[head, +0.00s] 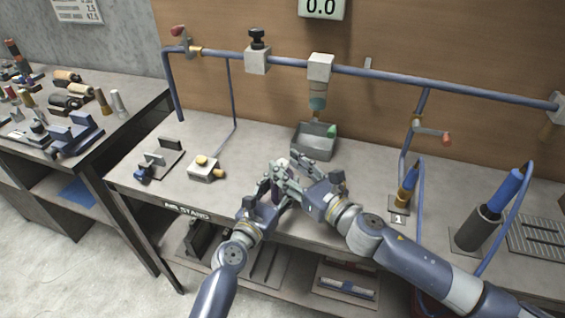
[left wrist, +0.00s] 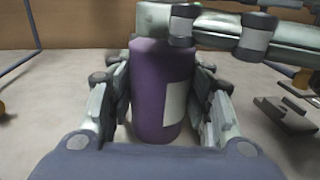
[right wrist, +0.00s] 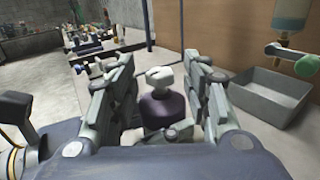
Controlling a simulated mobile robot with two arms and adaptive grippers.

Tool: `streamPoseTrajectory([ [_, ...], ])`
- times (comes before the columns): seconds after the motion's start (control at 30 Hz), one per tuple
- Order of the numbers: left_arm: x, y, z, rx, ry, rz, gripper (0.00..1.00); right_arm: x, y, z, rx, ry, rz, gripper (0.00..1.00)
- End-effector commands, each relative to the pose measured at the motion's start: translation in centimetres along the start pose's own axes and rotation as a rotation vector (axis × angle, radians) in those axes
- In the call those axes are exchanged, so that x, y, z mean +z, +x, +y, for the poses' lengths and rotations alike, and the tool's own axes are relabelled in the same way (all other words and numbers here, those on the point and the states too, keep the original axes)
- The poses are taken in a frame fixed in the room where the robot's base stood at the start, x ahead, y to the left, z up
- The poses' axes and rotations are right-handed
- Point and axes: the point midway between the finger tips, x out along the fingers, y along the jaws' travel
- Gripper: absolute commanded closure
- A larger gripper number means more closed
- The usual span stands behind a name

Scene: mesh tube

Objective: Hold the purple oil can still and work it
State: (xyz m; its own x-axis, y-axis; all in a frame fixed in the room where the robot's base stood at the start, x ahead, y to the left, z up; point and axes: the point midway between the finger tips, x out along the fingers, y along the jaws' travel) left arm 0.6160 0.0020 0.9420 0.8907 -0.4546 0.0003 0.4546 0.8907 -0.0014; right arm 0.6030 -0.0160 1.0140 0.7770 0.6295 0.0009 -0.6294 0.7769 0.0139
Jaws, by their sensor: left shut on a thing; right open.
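The purple oil can (left wrist: 160,90) stands upright between the fingers of my left gripper (left wrist: 168,105), which is shut on its body. A pale label shows on its side in the left wrist view. In the right wrist view the can (right wrist: 161,110) shows a light top (right wrist: 161,78) above purple shoulders. My right gripper (right wrist: 160,95) is open, with its fingers on either side of the can's top; I cannot tell if they touch it. In the head view both grippers meet over the bench front, left (head: 268,195) and right (head: 293,172), and mostly hide the can.
A grey bin (head: 315,141) stands behind the grippers, under a hanging filter bowl (head: 317,98). A blue pipe (head: 390,78) runs above the bench.

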Motion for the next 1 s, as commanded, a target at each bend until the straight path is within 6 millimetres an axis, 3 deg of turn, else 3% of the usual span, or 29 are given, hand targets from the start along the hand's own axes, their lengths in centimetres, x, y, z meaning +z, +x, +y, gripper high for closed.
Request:
streamPoseTrajectory([
  [0.2,-0.2,0.0,0.0,0.000,0.000,0.003,0.84,-0.1,2.0,0.0,0.001,0.000,0.000,0.56],
  [0.53,-0.2,0.0,0.0,0.000,0.000,0.003,0.84,-0.1,2.3,0.0,0.000,0.000,0.001,0.56],
  [0.73,-0.2,0.0,0.0,0.000,0.000,0.003,0.84,-0.1,2.3,0.0,0.000,0.000,0.001,0.99],
  [1.0,-0.2,0.0,0.0,-0.001,0.000,0.003,0.84,-0.1,2.3,-0.1,0.007,-0.001,0.001,1.00],
])
